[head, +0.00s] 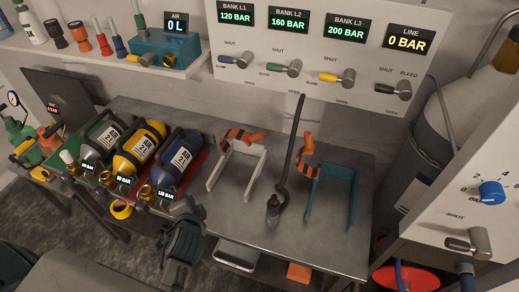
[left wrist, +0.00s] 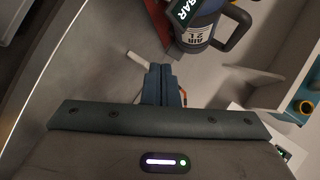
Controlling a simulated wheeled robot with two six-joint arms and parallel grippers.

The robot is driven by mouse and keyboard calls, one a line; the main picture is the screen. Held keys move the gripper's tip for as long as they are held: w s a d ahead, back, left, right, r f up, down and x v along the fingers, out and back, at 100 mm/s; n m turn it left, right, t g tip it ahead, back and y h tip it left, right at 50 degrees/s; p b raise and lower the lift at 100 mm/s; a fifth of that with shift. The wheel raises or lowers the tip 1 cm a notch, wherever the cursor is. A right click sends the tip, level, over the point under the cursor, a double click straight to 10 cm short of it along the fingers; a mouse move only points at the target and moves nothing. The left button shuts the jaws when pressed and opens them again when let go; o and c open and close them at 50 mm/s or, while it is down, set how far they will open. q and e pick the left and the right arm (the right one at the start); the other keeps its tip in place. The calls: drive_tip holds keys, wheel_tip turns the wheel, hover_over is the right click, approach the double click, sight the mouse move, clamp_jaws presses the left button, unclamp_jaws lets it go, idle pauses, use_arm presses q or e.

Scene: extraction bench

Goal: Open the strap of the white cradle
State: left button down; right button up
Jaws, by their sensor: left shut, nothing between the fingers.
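The white cradle (head: 238,176) is an empty U-shaped frame on the bench, its open end toward me. Its orange strap (head: 240,134) with dark bands sits at the back end, with a plain orange end (head: 257,138) at the right. I cannot tell if the strap is fastened. My left gripper (head: 188,208) is at the bench's front edge, left of and nearer than the cradle, apart from the strap. In the left wrist view its fingers (left wrist: 161,84) are together and empty. A small white bar (left wrist: 135,58) beyond them may be part of the cradle. My right gripper is not in view.
The valve panel (head: 260,75) is behind. Bare bench lies in front of the cradle.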

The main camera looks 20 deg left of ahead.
use_arm(q)
drive_tip(key=w+d+r+m+t+h, duration=0.2)
drive_tip(key=w+d+m+t+h, duration=0.5)
drive_tip(key=w+d+m, duration=1)
drive_tip(key=w+a+m+y, duration=0.1)
drive_tip(key=w+a+m, duration=0.2)
drive_tip(key=w, duration=0.3)
drive_tip(key=shift+w+a+r+t, duration=0.2)
drive_tip(key=shift+r+t, duration=0.05)
drive_tip(key=shift+t, duration=0.15)
drive_tip(key=shift+w, duration=0.1)
